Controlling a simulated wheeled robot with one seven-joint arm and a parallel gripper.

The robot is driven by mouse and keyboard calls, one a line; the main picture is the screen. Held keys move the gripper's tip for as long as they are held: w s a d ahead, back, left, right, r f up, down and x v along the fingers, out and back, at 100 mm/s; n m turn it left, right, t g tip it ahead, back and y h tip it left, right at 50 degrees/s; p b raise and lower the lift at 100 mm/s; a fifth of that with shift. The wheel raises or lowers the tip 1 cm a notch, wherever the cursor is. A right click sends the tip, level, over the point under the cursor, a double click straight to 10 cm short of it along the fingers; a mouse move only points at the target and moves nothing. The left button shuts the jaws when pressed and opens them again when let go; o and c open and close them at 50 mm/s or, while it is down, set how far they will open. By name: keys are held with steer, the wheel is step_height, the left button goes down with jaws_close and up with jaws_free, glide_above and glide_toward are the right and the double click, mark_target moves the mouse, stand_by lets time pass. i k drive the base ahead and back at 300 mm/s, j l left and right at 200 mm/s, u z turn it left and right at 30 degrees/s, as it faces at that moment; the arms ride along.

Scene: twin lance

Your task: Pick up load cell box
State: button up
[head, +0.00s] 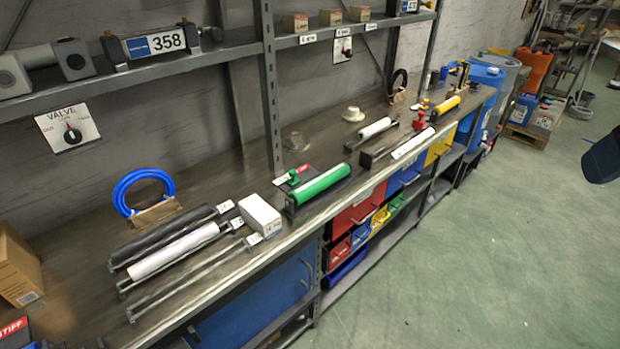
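A small white box (259,215) lies on the long bench between the rods at the left and the green cylinder. It has small print on its near end, too small to read. I cannot tell for sure that it is the load cell box. A brown cardboard box (17,267) stands at the bench's left end. Several small tan boxes, one of them here (295,22), stand on the upper shelf. I do not clearly see my gripper in the head view.
The bench (225,285) also holds a black roller (165,241), a white roller (173,251), thin rods, a blue hose ring (143,191) and a green cylinder (319,184). A shelf post (270,90) rises behind the white box. The green floor (480,240) in front is clear.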

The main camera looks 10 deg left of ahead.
mark_target(258, 214)
steer(key=i+l+u, duration=0.1)
steer(key=i+l, duration=0.5)
steer(key=i+u, duration=0.15)
steer(key=u, duration=2.45)
